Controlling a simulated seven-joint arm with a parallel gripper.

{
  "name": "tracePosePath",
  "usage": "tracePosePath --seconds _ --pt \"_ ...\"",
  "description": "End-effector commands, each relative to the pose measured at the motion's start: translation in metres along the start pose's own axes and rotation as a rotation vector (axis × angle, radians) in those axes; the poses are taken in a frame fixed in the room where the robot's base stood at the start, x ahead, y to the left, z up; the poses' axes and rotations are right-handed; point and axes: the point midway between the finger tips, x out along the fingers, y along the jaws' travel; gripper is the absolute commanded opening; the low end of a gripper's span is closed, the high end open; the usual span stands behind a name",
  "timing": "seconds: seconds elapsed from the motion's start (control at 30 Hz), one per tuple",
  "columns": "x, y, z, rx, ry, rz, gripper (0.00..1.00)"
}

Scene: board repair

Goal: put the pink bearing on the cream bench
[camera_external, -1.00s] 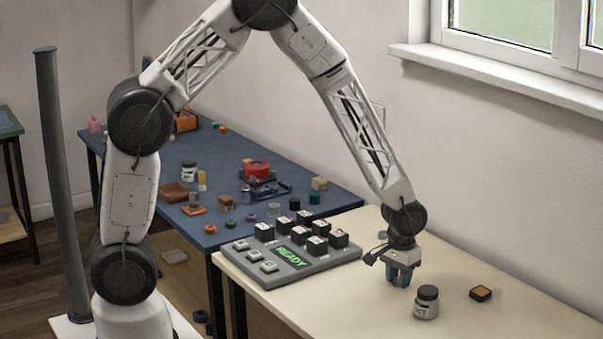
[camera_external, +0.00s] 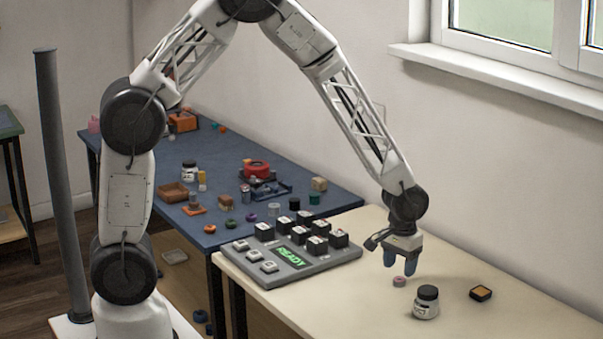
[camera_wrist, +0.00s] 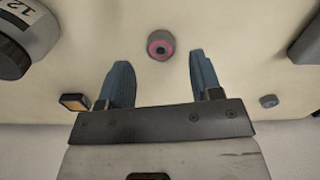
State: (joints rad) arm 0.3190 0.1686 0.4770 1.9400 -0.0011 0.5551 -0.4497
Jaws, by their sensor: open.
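The pink bearing (camera_external: 399,281) lies on the cream bench (camera_external: 480,316), left of a jar. In the wrist view the pink bearing (camera_wrist: 160,45) is a small grey-rimmed ring with a pink face, lying flat beyond the fingertips and between their lines. My gripper (camera_external: 400,268) is above the bench, just over the bearing and apart from it. Its blue fingers (camera_wrist: 160,75) are spread with nothing between them.
A white jar with a dark lid (camera_external: 426,302) stands close to the bearing. A dark box with an orange top (camera_external: 481,293) lies farther right. The grey READY panel (camera_external: 290,260) with black blocks stands left. The bench front right is clear.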

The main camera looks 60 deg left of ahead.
Motion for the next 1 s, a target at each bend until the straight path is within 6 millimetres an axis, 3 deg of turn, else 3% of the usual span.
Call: tracePosePath --seconds 0.3,0.5,1.0 --pt "-0.051 0.000 0.000 0.000 0.002 0.001 0.59" --pt "-0.073 0.000 0.000 0.000 0.000 0.000 0.59" --pt "-0.084 0.000 0.000 0.000 0.000 0.000 0.59"
